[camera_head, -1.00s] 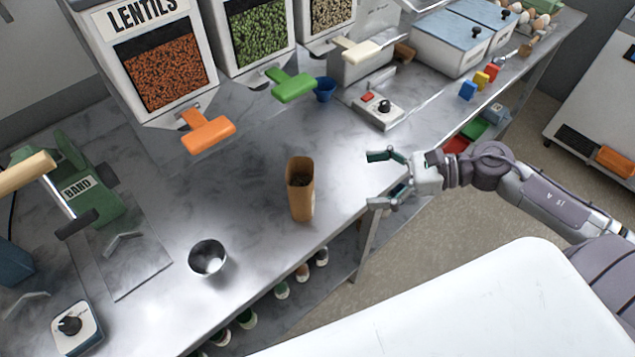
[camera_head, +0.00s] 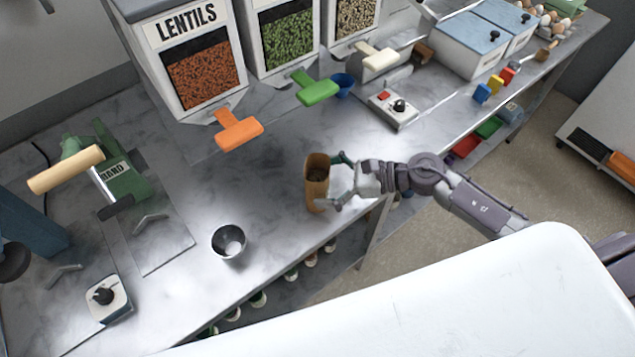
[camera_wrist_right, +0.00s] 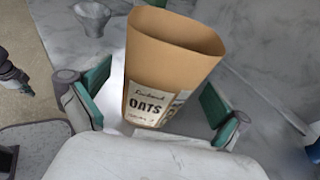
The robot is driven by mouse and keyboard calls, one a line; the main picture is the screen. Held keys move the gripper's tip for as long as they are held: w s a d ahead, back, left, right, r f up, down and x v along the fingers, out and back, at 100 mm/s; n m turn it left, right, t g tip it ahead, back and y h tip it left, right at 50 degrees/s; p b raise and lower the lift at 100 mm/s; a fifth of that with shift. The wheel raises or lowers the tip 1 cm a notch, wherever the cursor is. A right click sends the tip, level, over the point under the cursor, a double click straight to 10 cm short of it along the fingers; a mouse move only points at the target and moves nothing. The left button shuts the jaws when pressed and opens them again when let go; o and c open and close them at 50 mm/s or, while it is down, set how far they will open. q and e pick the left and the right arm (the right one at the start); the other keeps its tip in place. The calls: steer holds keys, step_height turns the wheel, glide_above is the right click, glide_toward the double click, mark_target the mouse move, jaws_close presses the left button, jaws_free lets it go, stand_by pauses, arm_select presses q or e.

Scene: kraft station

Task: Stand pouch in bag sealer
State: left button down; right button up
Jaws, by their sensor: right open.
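The pouch (camera_head: 316,186) is an open-topped brown paper bag, upright on the bench, with dark contents; its OATS label shows in the wrist view (camera_wrist_right: 150,100). My right gripper (camera_head: 338,182) is open, with its fingers on either side of the pouch; in the wrist view the fingers (camera_wrist_right: 152,100) stand apart from its walls with small gaps. A green device marked BAND (camera_head: 125,178), with a wooden handle (camera_head: 65,170), stands at the left; it looks like the bag sealer. Part of what looks like my left gripper (camera_wrist_right: 12,75) shows at the wrist view's left edge.
A metal cup (camera_head: 229,243) stands left of the pouch near the front edge. A knob box (camera_head: 107,298) is at the lower left. The lentils dispenser (camera_head: 202,75) with its orange lever (camera_head: 238,130) stands behind. Bare bench lies between pouch and green device.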

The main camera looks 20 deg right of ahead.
steer(key=shift+w+a+f, duration=0.25)
steer(key=shift+a+f, duration=0.05)
steer(key=shift+a, duration=0.3)
steer(key=c, duration=1.2)
steer(key=shift+c, duration=1)
steer(key=shift+r, duration=0.15)
